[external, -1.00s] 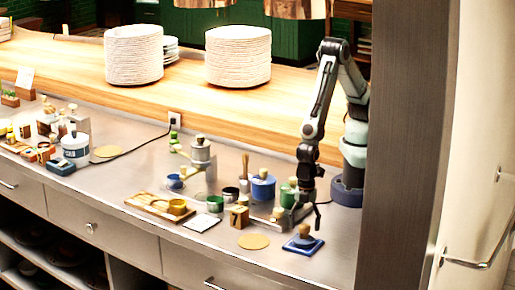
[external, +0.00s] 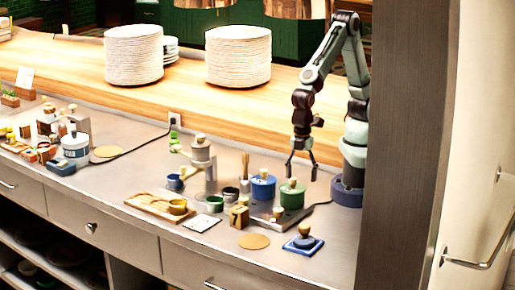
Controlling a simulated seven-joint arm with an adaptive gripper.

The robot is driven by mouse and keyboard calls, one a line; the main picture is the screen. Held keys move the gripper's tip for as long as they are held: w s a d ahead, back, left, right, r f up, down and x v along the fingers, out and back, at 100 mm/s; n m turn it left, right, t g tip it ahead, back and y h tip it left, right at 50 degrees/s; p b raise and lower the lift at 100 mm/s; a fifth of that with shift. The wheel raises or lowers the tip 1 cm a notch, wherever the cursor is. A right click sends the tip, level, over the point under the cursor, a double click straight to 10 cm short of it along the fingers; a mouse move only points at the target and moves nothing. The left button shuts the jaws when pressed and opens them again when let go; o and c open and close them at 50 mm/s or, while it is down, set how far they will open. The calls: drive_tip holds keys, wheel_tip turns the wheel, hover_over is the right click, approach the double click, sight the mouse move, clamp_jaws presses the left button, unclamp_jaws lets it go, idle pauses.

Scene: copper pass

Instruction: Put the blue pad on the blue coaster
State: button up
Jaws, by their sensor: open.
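The blue coaster (external: 290,248) is a flat blue square near the front edge of the counter, at the right. A small dark blue pad with a wooden knob (external: 305,231) stands upright on it, near its middle. The picture is too small to show exact contact. My gripper (external: 302,173) is open and empty, fingers pointing down. It is well above the counter, behind and above the coaster and apart from the pad.
A green pot (external: 291,198) and a blue pot (external: 263,189) stand below and left of my gripper. A cork disc (external: 254,241) lies left of the coaster. A wooden tray (external: 146,204) is farther left. Tall plate stacks (external: 238,57) stand on the wooden ledge behind.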

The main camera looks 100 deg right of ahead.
drive_tip(key=s+d+r+m, duration=0.1)
drive_tip(key=d+r+m, duration=0.35)
drive_tip(key=d, duration=0.65)
drive_tip(key=s+d+r+m, duration=0.2)
drive_tip(key=s+d+m, duration=0.4)
drive_tip(key=s+d, duration=0.4)
drive_tip(key=shift+s+d+r+m+y, duration=0.15)
drive_tip(key=shift+d+r+m+y, duration=0.1)
drive_tip(key=shift+m+y, duration=0.15)
